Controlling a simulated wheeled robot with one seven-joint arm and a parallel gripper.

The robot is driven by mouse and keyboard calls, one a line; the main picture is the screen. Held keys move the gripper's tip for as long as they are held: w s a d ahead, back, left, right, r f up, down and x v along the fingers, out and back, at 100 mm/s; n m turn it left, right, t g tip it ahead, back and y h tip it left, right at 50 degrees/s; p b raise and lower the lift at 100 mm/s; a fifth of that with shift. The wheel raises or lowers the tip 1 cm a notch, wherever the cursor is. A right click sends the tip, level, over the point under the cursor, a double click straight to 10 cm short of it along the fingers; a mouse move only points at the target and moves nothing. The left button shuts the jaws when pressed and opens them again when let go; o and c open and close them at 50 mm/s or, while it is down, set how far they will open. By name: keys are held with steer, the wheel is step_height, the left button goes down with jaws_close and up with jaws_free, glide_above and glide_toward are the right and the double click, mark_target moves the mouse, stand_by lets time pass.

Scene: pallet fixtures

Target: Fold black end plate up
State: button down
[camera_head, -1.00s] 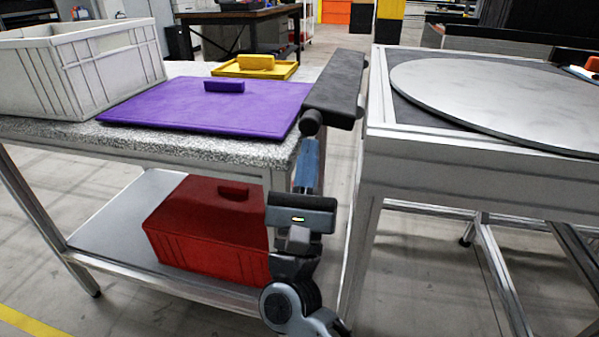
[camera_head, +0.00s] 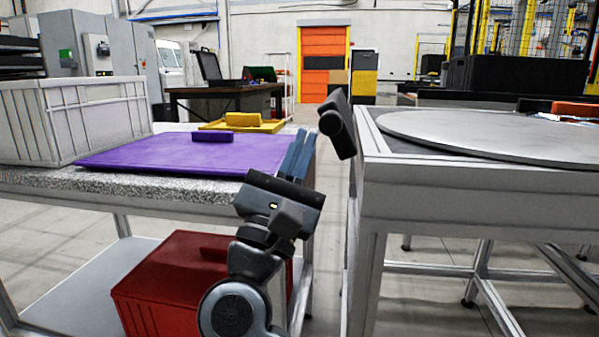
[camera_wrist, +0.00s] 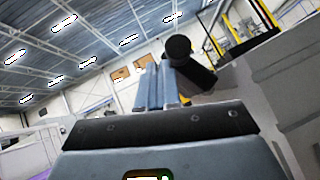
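The black end plate (camera_head: 341,125) is at the left edge of the right-hand table, with a round black end toward me. It looks tilted from this low view. In the wrist view, the plate (camera_wrist: 195,76) and its round end (camera_wrist: 178,47) are just right of the fingertips. My gripper (camera_head: 301,143) points up and away, left of the plate, with a narrow gap between them in the head view. Its blue fingers (camera_wrist: 158,82) look close together and hold nothing visible. Whether they touch the plate is unclear in the wrist view.
The right-hand table (camera_head: 440,185) carries a round grey disc (camera_head: 500,135). The left table (camera_head: 215,180) holds a purple lid (camera_head: 165,153), a yellow lid (camera_head: 240,126) and a white crate (camera_head: 85,120). A red box (camera_head: 165,290) is on its lower shelf. A gap separates the tables.

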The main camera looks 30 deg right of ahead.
mark_target(322, 119)
steer(key=shift+s+d+r, duration=0.3)
steer(key=shift+d+r, duration=0.1)
steer(key=shift+r, duration=0.25)
steer(key=shift+s+d+r, duration=0.25)
steer(key=shift+d+r, duration=0.1)
steer(key=shift+r, duration=0.3)
steer(key=shift+s+d+r, duration=0.1)
steer(key=shift+d, duration=0.05)
